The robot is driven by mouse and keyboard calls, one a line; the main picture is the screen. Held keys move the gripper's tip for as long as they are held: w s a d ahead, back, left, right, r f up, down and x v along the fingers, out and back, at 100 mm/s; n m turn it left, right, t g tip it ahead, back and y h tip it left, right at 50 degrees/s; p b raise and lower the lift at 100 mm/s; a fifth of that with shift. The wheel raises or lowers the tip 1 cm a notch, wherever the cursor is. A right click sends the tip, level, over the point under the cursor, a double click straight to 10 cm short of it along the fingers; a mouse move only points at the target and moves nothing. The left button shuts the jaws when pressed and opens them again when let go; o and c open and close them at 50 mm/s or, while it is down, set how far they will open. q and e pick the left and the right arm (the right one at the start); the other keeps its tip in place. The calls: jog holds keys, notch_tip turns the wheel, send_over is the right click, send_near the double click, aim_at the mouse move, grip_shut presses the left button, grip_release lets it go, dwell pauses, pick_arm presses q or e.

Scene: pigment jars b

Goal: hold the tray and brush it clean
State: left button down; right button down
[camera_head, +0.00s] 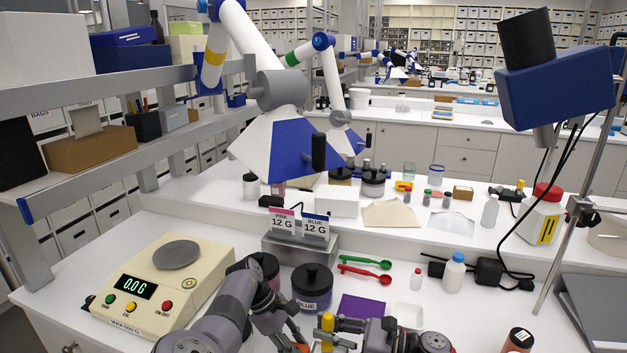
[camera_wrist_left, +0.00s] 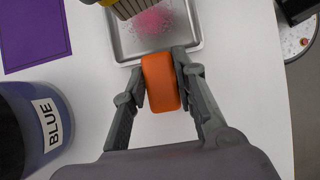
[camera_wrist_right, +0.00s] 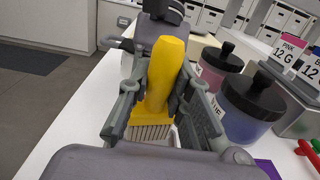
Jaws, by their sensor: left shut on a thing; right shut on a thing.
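A shallow metal tray (camera_wrist_left: 191,42) lies on the white bench with a patch of pink powder (camera_wrist_left: 150,22) in it. An orange block (camera_wrist_left: 160,82) sits at the tray's near edge. My left gripper (camera_wrist_left: 160,85) is shut on it; its fingers lie along both sides. My right gripper (camera_wrist_right: 160,95) is shut on the yellow handle of a brush (camera_wrist_right: 165,65). The pale bristles point down; in the left wrist view the brush (camera_wrist_left: 127,9) is over the tray's upper left part. I cannot tell whether the bristles touch it. In the head view, my arms hide the tray; the yellow handle (camera_head: 327,326) shows there.
A dark jar labelled BLUE (camera_head: 312,288) and a second jar (camera_head: 265,267) stand just behind my grippers. A purple sheet (camera_head: 361,307), green and red spoons (camera_head: 365,274) and a small white dish (camera_head: 407,311) lie to the right. A scale (camera_head: 160,285) stands left.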

aim_at(328, 344)
pick_arm(q)
jog(key=shift+s+f, duration=0.25)
jog(key=shift+f, duration=0.1)
pick_arm(e)
jog(key=shift+f, duration=1.7)
jog(key=shift+f, duration=0.65)
